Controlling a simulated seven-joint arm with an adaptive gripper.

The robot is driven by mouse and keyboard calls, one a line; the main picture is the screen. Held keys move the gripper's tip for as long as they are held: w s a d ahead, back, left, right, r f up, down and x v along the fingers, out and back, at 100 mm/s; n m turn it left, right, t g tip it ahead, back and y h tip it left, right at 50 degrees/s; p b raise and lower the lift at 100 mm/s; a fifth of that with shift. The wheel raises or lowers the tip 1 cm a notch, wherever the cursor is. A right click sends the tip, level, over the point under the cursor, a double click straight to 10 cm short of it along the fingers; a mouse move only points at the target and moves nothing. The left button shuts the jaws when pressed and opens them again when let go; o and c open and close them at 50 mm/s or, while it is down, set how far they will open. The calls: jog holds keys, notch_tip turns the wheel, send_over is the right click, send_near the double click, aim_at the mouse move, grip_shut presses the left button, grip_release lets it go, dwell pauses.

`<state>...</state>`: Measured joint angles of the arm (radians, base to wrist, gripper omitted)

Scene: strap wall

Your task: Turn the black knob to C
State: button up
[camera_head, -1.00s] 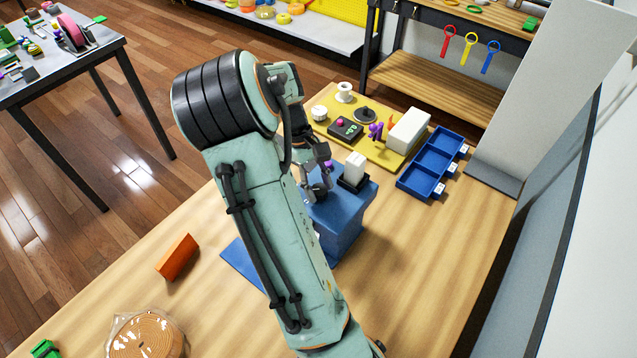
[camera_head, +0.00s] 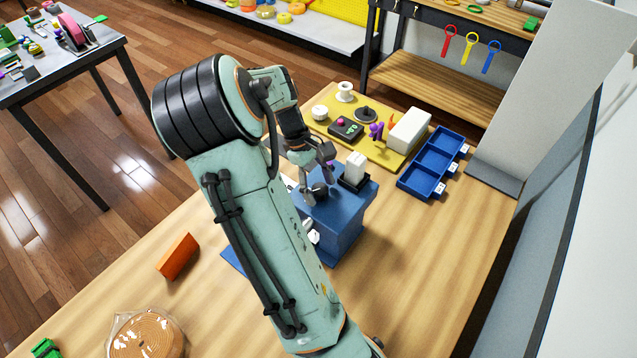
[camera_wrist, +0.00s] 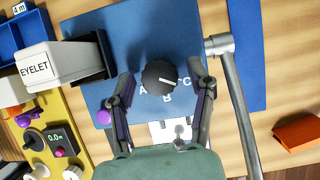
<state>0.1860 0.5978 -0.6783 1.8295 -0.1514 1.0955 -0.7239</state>
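The black knob (camera_wrist: 160,77) sits on the top of a blue box (camera_wrist: 130,35), with white letters A, B and C around its lower side in the wrist view. Its white pointer line points right, toward the C (camera_wrist: 187,82). My gripper (camera_wrist: 167,80) is open, with one finger on each side of the knob and a visible gap to it on both sides. In the head view my gripper (camera_head: 312,180) is over the blue box (camera_head: 340,225), and the knob (camera_head: 318,191) is partly hidden by the fingers.
A white block labelled EYELET (camera_wrist: 50,65) stands in a black holder beside the knob. A yellow board (camera_head: 385,150) with small parts and a blue tray (camera_head: 430,165) lie behind. An orange block (camera_head: 178,256) and a tan roll (camera_head: 146,335) lie in front. The right of the table is clear.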

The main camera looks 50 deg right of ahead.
jog(key=v, duration=1.2)
jog(key=shift+n+h, duration=0.3)
jog(key=shift+n, duration=0.4)
jog(key=x, duration=1.2)
jog(key=shift+a, duration=0.25)
jog(key=shift+c, duration=0.4)
